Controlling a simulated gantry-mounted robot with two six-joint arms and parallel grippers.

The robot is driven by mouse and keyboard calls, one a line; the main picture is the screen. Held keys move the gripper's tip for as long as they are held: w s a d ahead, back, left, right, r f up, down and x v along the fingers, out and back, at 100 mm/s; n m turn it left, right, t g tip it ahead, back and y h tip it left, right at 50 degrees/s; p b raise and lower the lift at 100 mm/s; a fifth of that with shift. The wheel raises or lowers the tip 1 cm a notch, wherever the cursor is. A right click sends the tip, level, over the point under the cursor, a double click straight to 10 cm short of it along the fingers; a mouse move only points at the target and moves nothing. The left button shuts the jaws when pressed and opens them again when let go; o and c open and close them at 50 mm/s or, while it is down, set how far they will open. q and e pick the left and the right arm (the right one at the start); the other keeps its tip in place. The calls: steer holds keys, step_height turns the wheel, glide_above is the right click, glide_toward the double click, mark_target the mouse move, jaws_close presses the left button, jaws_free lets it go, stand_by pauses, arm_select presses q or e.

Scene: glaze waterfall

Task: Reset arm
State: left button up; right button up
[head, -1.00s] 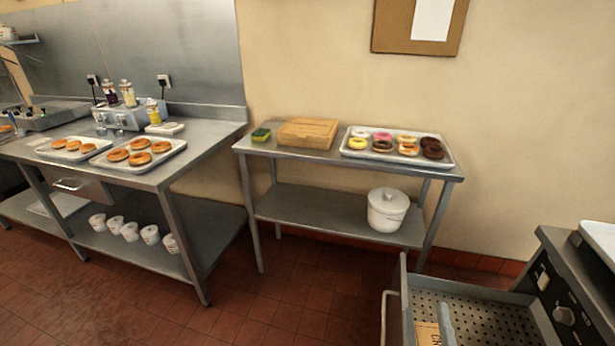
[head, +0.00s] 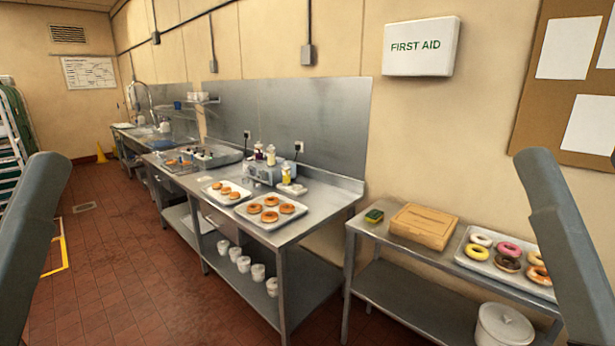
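Parts of my two arms show as grey links at the left and right edges of the head view. Both rise from the bottom of the picture and end in rounded tops. Neither gripper is in the picture, so I cannot see their fingers or whether they hold anything. No arm link visibly touches a table or any object.
A steel counter (head: 325,204) holds trays of plain ring doughnuts (head: 270,209). A smaller steel table (head: 385,230) at right holds a wooden board (head: 424,226), a sponge (head: 374,216) and a tray of glazed doughnuts (head: 507,263). The tiled floor (head: 110,270) at left is mostly clear.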

step_height(320, 180, up, 31)
steer(key=p, duration=2.8)
steer(key=shift+r, duration=0.15)
steer(key=shift+o, duration=1)
steer(key=shift+f, duration=0.2)
